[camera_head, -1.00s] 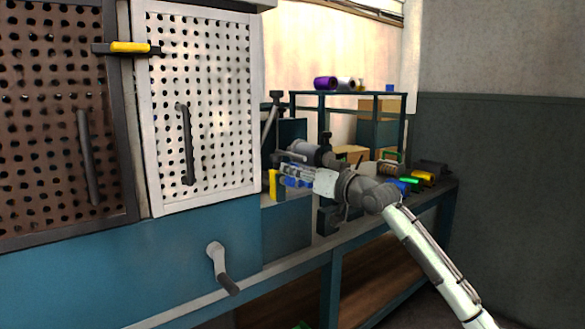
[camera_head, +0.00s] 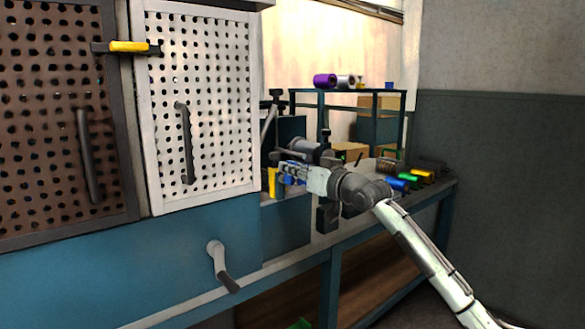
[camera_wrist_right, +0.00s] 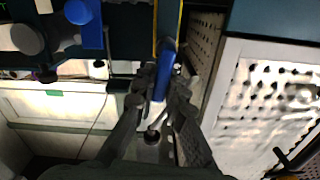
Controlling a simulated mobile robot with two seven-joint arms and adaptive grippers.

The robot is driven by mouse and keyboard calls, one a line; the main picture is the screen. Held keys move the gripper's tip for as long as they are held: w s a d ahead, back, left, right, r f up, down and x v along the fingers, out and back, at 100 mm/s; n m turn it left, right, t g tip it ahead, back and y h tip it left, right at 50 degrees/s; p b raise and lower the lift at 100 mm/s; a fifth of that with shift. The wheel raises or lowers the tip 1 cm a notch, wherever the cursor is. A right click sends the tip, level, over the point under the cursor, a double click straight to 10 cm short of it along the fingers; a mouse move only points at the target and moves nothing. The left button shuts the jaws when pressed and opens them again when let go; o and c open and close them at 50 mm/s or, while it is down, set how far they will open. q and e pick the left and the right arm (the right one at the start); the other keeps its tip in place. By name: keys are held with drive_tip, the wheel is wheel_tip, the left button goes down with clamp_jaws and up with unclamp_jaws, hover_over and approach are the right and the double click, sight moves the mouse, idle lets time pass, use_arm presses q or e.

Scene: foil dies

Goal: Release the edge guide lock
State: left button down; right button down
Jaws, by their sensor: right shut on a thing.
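My right gripper (camera_head: 291,174) reaches in from the right, level with the lower edge of the white perforated door. In the wrist view the right gripper (camera_wrist_right: 162,85) has its fingers on either side of a blue lever (camera_wrist_right: 163,68) and is shut on it. The lever also shows as a blue piece at the fingertips in the head view (camera_head: 292,167). I take it for the edge guide lock; no label shows. A yellow upright plate (camera_head: 272,181) stands just left of the fingertips. The fingers partly hide the lever. My left gripper is out of view.
The white perforated door (camera_head: 215,120) is close on the left, with a crank handle (camera_head: 220,266) below it. A dark grey roller (camera_head: 304,149) sits just behind the gripper. Several coloured foil rolls (camera_head: 411,181) lie on the bench to the right.

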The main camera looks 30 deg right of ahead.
drive_tip(key=shift+a+n, duration=0.3)
drive_tip(key=shift+n, duration=0.8)
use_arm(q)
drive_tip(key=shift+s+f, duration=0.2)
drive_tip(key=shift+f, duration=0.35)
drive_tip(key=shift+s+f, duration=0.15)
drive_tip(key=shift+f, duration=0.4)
use_arm(e)
drive_tip(key=c, duration=1.6)
unclamp_jaws()
drive_tip(key=shift+o, duration=0.2)
drive_tip(key=shift+s, duration=0.1)
drive_tip(key=s, duration=1.2)
drive_tip(key=shift+d, duration=0.45)
drive_tip(key=shift+w, duration=0.1)
